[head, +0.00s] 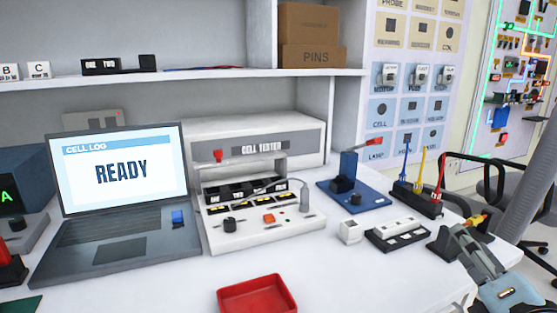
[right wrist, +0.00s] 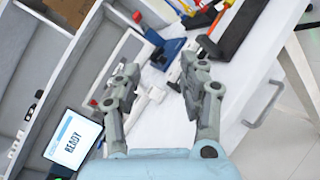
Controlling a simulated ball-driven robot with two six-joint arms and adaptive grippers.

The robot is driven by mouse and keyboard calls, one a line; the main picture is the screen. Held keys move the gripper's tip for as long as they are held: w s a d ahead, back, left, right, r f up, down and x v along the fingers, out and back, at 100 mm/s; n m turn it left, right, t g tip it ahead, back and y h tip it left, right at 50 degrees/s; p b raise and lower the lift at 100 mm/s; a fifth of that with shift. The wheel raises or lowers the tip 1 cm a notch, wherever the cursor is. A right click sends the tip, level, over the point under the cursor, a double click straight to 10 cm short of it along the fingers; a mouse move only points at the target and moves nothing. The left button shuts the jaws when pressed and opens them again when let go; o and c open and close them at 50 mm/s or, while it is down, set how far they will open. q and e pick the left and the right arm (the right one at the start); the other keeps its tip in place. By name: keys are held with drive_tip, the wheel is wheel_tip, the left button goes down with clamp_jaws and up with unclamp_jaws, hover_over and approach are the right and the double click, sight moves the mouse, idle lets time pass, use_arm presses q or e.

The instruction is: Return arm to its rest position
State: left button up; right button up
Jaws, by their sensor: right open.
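My right gripper (head: 462,234) is at the lower right of the head view, by the right end of the white bench (head: 375,285). In the right wrist view its two grey fingers (right wrist: 160,68) are spread apart with nothing held between them. The fingers point toward the bench, with the blue press-like fixture (head: 352,187) beyond them; that fixture also shows in the right wrist view (right wrist: 167,52). My left gripper is not in either view.
A black tool holder (head: 420,203) with coloured tools stands close to the gripper. A white tester (head: 262,222), a laptop reading READY (head: 120,165) and a red tray (head: 257,295) are farther left. Chairs (head: 530,165) stand at right. The bench front between tray and gripper is clear.

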drive_tip(key=s+d+f+m+g+h, duration=0.25)
drive_tip(key=s+m+g, duration=0.2)
drive_tip(key=m, duration=0.35)
drive_tip(key=s+d+f+m+g+h, duration=0.1)
drive_tip(key=s+d+f+m+g, duration=0.3)
drive_tip(key=m, duration=0.4)
drive_tip(key=s+a+f+m+g+y, duration=0.2)
drive_tip(key=s+a+m+g, duration=0.15)
drive_tip(key=s, duration=0.35)
drive_tip(key=s+a+f+m+g+y, duration=0.2)
drive_tip(key=s+a+m+g+y, duration=0.15)
drive_tip(key=s, duration=0.45)
wheel_tip(320, 180, down, 27)
drive_tip(key=s+d+m, duration=0.1)
drive_tip(key=s+d, duration=0.1)
drive_tip(key=s, duration=0.1)
drive_tip(key=s+d+f+g, duration=0.1)
drive_tip(key=s+f, duration=1.3)
drive_tip(key=s, duration=0.4)
drive_tip(key=shift+s+f+g+h, duration=0.15)
drive_tip(key=shift+f+g+h, duration=0.15)
drive_tip(key=shift+f+g, duration=0.05)
